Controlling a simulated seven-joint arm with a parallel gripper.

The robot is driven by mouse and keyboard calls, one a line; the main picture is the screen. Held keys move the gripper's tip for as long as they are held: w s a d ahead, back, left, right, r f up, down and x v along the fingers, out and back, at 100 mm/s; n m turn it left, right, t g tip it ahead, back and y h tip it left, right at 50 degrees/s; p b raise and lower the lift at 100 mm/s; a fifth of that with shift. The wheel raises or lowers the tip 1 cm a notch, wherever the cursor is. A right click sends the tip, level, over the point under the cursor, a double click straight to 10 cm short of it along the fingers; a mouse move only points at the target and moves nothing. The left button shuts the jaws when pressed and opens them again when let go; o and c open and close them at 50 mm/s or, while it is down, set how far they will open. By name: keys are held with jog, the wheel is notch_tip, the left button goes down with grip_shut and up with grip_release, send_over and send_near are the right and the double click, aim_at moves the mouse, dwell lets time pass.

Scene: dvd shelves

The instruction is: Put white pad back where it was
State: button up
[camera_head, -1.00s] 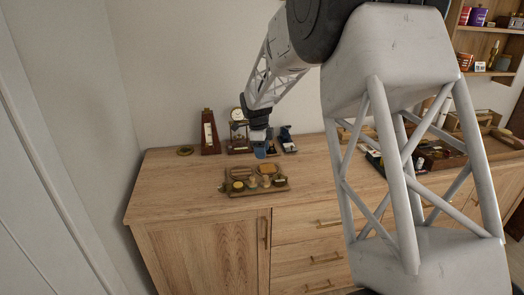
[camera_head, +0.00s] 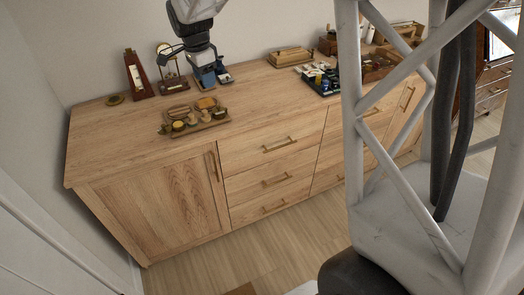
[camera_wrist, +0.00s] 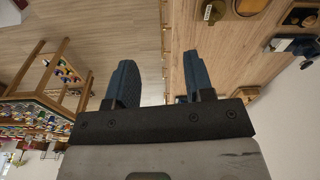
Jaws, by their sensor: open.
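I cannot make out a white pad with certainty in either view. A small pale shape (camera_head: 303,288) shows at the bottom edge of the head view, mostly cut off, and I cannot tell what it is. My gripper (camera_head: 205,77) is over the back of the wooden dresser top (camera_head: 265,100), behind a small wooden tray (camera_head: 196,127) with several round and square pieces. In the wrist view my gripper (camera_wrist: 161,82) has its two blue fingers apart, with nothing between them.
A dark metronome-like object (camera_head: 138,75) and a clock (camera_head: 170,68) stand left of my gripper. A blue item (camera_head: 223,74) on a dark base is close on its right. A black tray (camera_head: 320,80) lies farther right. The dresser's front middle is clear.

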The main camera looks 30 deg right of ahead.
jog(key=s+r+n+t, duration=0.2)
jog(key=s+n, duration=1.4)
jog(key=s, duration=2.1)
jog(key=shift+s+d+r+y, duration=0.2)
jog(key=shift+s+y, duration=0.1)
jog(key=shift+y, duration=0.1)
jog(key=shift+c, duration=0.4)
